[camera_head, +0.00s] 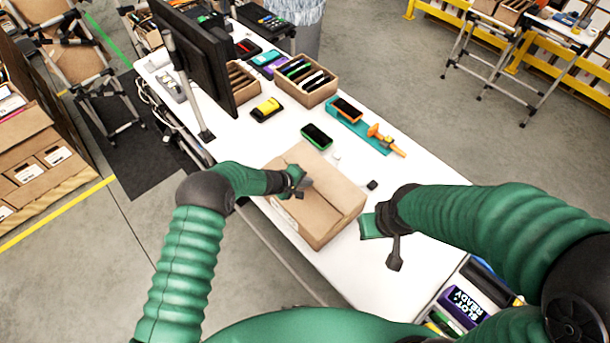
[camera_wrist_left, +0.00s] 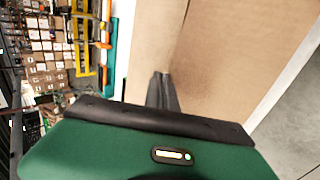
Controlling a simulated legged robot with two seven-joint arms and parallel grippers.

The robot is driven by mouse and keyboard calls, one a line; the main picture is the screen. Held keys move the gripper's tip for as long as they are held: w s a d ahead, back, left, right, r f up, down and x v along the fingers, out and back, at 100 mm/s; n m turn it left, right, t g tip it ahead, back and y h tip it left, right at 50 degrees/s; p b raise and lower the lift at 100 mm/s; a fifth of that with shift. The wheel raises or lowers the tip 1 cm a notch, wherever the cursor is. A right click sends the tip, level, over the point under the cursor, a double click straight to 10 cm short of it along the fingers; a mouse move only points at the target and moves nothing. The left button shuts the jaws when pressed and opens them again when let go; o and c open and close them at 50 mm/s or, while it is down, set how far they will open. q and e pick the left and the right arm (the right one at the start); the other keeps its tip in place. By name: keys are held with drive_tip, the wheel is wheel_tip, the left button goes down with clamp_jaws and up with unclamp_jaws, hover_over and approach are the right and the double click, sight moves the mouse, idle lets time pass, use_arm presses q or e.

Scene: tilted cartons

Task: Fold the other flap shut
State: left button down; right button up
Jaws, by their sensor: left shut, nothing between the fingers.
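A brown cardboard carton (camera_head: 325,205) sits on the white table in front of me. Its top panels look nearly flat in the head view, but I cannot tell whether each flap lies fully shut. In the left wrist view the carton top (camera_wrist_left: 235,60) fills the upper middle, with a seam running up from my fingers. My left gripper (camera_head: 303,186) is shut and empty, over the carton's top near its left side; its fingertips also show in the wrist view (camera_wrist_left: 162,78). My right gripper (camera_head: 382,240) is beside the carton's right side, apart from it; its finger opening is unclear.
A monitor (camera_head: 205,55) stands at the left.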

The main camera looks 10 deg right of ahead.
sight(294, 196)
use_arm(q)
drive_tip(key=shift+s+a+f+b, duration=0.1)
drive_tip(key=shift+f+b, duration=0.25)
drive_tip(key=shift+f, duration=0.35)
use_arm(e)
drive_tip(key=shift+s+a+f, duration=0.2)
drive_tip(key=shift+a+f, duration=0.25)
use_arm(q)
drive_tip(key=shift+d, duration=0.3)
use_arm(e)
drive_tip(key=shift+d, duration=0.25)
